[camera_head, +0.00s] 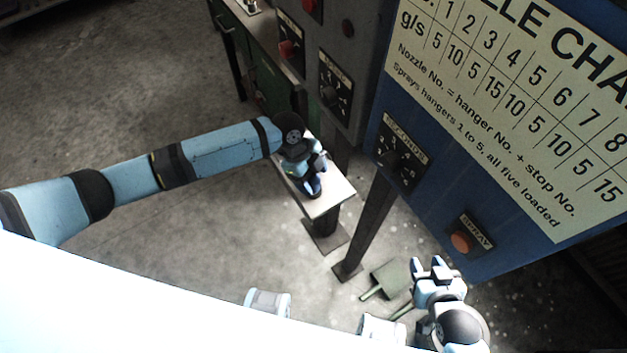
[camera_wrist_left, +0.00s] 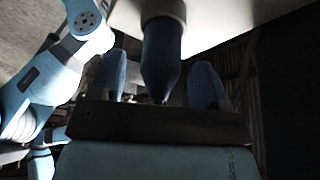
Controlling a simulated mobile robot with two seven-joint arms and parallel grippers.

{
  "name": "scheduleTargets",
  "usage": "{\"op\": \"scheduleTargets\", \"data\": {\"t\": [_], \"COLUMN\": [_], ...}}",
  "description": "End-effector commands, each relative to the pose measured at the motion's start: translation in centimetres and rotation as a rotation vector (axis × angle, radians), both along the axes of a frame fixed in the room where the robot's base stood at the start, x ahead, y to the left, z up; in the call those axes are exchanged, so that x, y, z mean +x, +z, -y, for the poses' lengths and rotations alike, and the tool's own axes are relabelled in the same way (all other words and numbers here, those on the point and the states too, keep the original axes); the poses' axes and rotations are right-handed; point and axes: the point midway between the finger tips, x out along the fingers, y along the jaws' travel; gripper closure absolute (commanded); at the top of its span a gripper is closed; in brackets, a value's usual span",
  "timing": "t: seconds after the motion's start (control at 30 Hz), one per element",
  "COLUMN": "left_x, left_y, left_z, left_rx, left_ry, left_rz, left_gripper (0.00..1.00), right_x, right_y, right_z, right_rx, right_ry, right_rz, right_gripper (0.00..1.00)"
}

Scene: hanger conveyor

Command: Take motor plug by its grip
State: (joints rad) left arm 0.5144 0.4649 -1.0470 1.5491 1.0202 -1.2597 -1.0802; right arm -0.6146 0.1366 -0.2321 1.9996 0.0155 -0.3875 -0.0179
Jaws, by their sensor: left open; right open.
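What looks like the motor plug (camera_wrist_left: 161,55), a dark blue tapered body with a grey collar, shows in the left wrist view between my two blue fingers. Its collar meets a pale plate at the top of that view. Gaps show on both sides, so the fingers are not closed on it. In the head view my left gripper (camera_head: 310,168) is over the small pale shelf (camera_head: 325,202), where gripper and plug are hard to tell apart. My right gripper (camera_head: 432,267) is open and empty at the lower right, below the blue panel.
A blue panel (camera_head: 505,258) with a nozzle chart, a dial (camera_head: 401,155) and an orange spray button (camera_head: 460,241) fills the right. Grey control boxes (camera_head: 345,65) stand behind the shelf. A green scoop-like object (camera_head: 388,278) lies low near my right gripper. Floor at left is clear.

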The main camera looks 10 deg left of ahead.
Motion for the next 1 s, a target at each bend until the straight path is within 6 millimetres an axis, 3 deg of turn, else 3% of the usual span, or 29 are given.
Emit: {"op": "scheduleTargets", "data": {"t": [0.13,0.37,0.5,0.6,1.0], "left_x": [-0.15,-0.15,-0.15,-0.15,-0.11], "left_y": [-1.16,-1.26,-1.24,-1.23,-0.62], "left_z": [0.44,0.45,0.46,0.45,0.48], "left_rx": [0.001,0.001,0.001,0.001,-0.001], "left_ry": [0.000,0.000,0.000,0.000,0.000], "left_rz": [0.001,0.001,0.001,0.001,0.002], "left_gripper": [0.31,0.33,0.65,0.81,0.81], "right_x": [-0.03,-0.06,-0.06,-0.06,-0.01], "right_y": [-0.06,-0.09,-0.08,-0.08,-0.05], "right_z": [0.00,-0.15,-0.18,-0.18,-0.11], "right_rx": [-0.001,0.000,0.000,0.001,0.000], "right_ry": [0.002,0.004,0.004,0.004,0.004], "right_rz": [-0.001,-0.001,-0.001,0.000,0.001], "right_gripper": [0.57,0.57,0.57,0.57,0.57]}}
